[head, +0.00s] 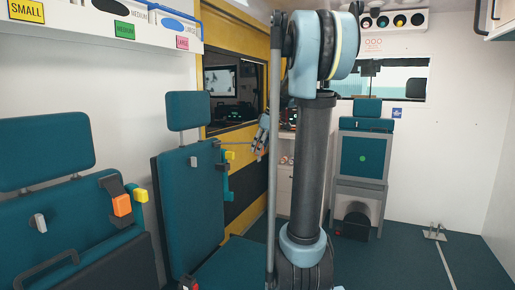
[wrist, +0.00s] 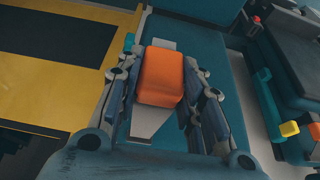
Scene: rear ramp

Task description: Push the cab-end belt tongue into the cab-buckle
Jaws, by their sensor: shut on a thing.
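In the wrist view my gripper (wrist: 161,70) is shut on an orange block (wrist: 162,82), which looks like the belt tongue's body. A pale grey plate (wrist: 152,126) shows at its near end and another light grey piece at its far end. In the head view my gripper (head: 258,150) is small, beyond the second seat (head: 187,190), near the yellow wall. A thin line runs from that seat toward it. Yellow fittings (head: 229,157) sit on that seat's far side. I cannot tell which fitting is the cab-buckle, or whether the held piece touches one.
My arm's column hides the middle of the head view. A nearer seat (head: 45,155) carries an orange and grey fitting (head: 121,205). A rear-facing-looking seat (head: 362,155) stands at the far wall. The floor (head: 410,262) at right is mostly clear.

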